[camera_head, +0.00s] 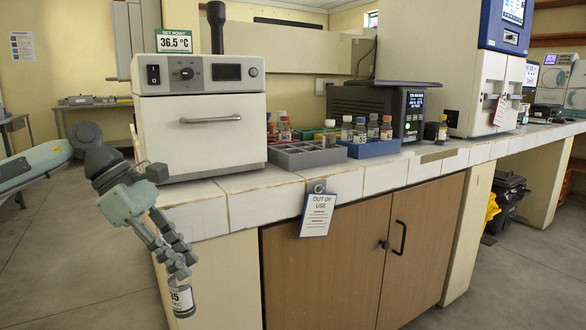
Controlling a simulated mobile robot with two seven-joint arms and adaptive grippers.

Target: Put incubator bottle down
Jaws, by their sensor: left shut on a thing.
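My left gripper (180,272) hangs at the lower left, in front of the counter's left end. It is shut on a bottle (182,300) with a white label that reads "35" and part of a word. The bottle is about upright, below the level of the counter top in the picture; the fingers hide its upper part. The white incubator (203,130) stands on the counter's left end with its door shut. A sign above it reads "SET POINT 36.5 °C". My right gripper is not in view.
On the tiled counter (240,195), a grey rack (306,156) and a blue rack (374,148) with several bottles stand right of the incubator. An "OUT OF USE" tag (318,215) hangs at the front edge. A narrow bare strip runs along that edge.

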